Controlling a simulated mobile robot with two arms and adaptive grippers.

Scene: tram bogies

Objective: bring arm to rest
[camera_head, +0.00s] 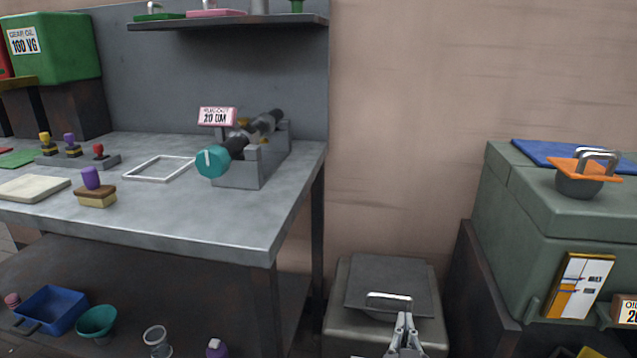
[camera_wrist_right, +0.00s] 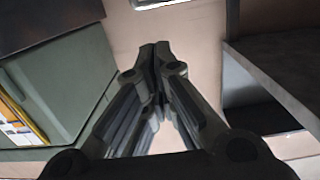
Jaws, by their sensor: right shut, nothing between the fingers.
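My right gripper (camera_head: 404,318) shows at the bottom of the head view, in front of the grey bin with a dark lid. In the right wrist view my right gripper (camera_wrist_right: 155,52) has its fingertips together with nothing between them. It hangs in the gap between the workbench and the green cabinet. I cannot tell from the head view how far it is from the bin's lid handle. My left gripper is not in view.
The grey workbench (camera_head: 240,225) stands at left, with a teal-knobbed tool (camera_head: 212,161) in a holder and a white frame (camera_head: 160,168). A lidded bin (camera_head: 385,285) stands between it and the green cabinet (camera_head: 530,235). An orange-topped pot (camera_head: 580,185) sits on the cabinet.

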